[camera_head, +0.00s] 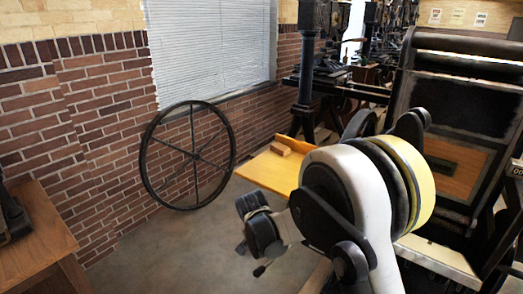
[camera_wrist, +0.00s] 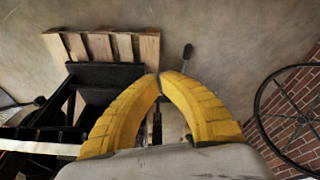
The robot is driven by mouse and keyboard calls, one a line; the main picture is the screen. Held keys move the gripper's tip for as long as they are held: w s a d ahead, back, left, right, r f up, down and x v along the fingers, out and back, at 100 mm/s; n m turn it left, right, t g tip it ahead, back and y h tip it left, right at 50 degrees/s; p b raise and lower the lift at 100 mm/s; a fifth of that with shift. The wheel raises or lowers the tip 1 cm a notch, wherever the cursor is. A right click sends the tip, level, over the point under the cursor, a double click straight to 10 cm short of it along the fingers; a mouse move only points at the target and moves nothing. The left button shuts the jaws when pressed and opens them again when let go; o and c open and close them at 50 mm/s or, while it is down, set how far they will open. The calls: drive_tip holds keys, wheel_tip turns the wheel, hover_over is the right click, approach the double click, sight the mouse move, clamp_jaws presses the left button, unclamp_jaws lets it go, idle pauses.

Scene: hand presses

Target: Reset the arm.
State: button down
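My gripper (camera_wrist: 160,76) shows in the wrist view as two yellow ribbed fingers. They arch inward from the bottom and their tips meet near the middle. No object shows between the tips. In the head view, my arm is folded at the right of centre, with a white link and a yellow-rimmed joint. I cannot make out the gripper fingers in the head view.
A large spoked wheel (camera_head: 147,160) stands by the brick wall (camera_head: 85,110). A yellow board (camera_head: 272,172) bears a small wooden block (camera_head: 281,149). A dark press (camera_head: 462,105) stands at right, a wooden table (camera_head: 45,232) at left. Slatted wood (camera_wrist: 100,45) lies beyond my fingers. Floor between is clear.

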drive_tip(key=s+d+r+n+t, duration=0.1)
drive_tip(key=s+d+r, duration=0.2)
drive_tip(key=r, duration=0.3)
drive_tip(key=s+d+r+y, duration=0.1)
drive_tip(key=s+d+r, duration=0.25)
drive_tip(key=r, duration=0.25)
drive_tip(key=s+d+r+n+t, duration=0.1)
drive_tip(key=s+d+r, duration=0.1)
drive_tip(key=d+r, duration=0.25)
drive_tip(key=s+d+r+n+t, duration=0.1)
drive_tip(key=s+d+r, duration=0.1)
drive_tip(key=s, duration=0.6)
drive_tip(key=s+d+r+n+t, duration=0.1)
drive_tip(key=s+d+r, duration=0.2)
drive_tip(key=s, duration=0.5)
drive_tip(key=shift+d+n+t+y, duration=0.4)
drive_tip(key=shift+d, duration=0.35)
